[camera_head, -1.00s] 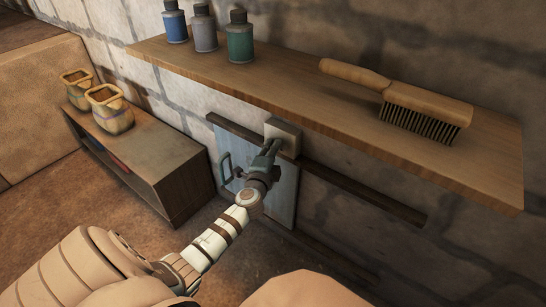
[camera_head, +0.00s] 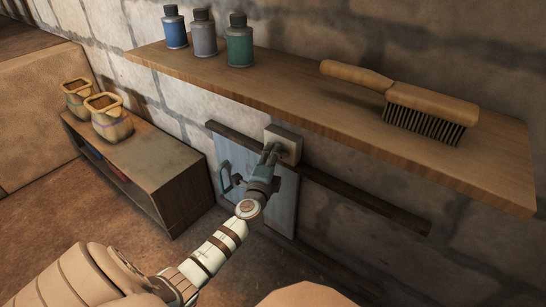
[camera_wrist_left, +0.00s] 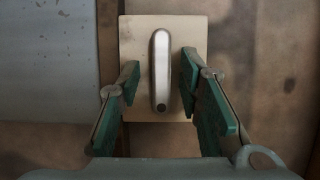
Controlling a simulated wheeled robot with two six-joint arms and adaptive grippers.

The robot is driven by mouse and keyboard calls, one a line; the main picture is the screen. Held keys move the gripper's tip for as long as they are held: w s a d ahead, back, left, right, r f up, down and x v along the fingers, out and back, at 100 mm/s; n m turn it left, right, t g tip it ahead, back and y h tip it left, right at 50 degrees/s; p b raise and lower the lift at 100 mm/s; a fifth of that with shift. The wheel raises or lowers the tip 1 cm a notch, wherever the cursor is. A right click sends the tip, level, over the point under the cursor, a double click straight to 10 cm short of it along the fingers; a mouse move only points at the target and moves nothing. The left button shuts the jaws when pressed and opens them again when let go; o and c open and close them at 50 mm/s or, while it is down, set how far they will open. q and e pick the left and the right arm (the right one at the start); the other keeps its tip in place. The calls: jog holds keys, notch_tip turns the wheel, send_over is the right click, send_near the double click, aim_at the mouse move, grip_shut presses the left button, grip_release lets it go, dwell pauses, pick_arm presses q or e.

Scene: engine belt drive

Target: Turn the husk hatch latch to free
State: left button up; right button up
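The husk hatch (camera_head: 280,208) is a blue-grey panel low on the wall, with a handle (camera_head: 224,176) on its left side. The latch is a rounded metal lever (camera_wrist_left: 160,75) on a beige plate (camera_wrist_left: 135,40); the plate also shows in the head view (camera_head: 291,138). In the left wrist view the lever stands upright. My left gripper (camera_wrist_left: 160,70) is open, its green fingers on either side of the lever, with gaps visible on both sides. In the head view my left gripper (camera_head: 270,154) is in front of the plate and hides the lever. My right gripper is not in view.
A wooden shelf (camera_head: 330,110) juts out above the hatch, carrying a brush (camera_head: 430,105) and several bottles (camera_head: 239,42). Dark rails (camera_head: 370,200) run along the wall above and below the hatch. A low cabinet (camera_head: 175,175) with two pots (camera_head: 110,120) stands at left.

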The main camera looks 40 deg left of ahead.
pick_arm(q)
jog(key=v, duration=1.2)
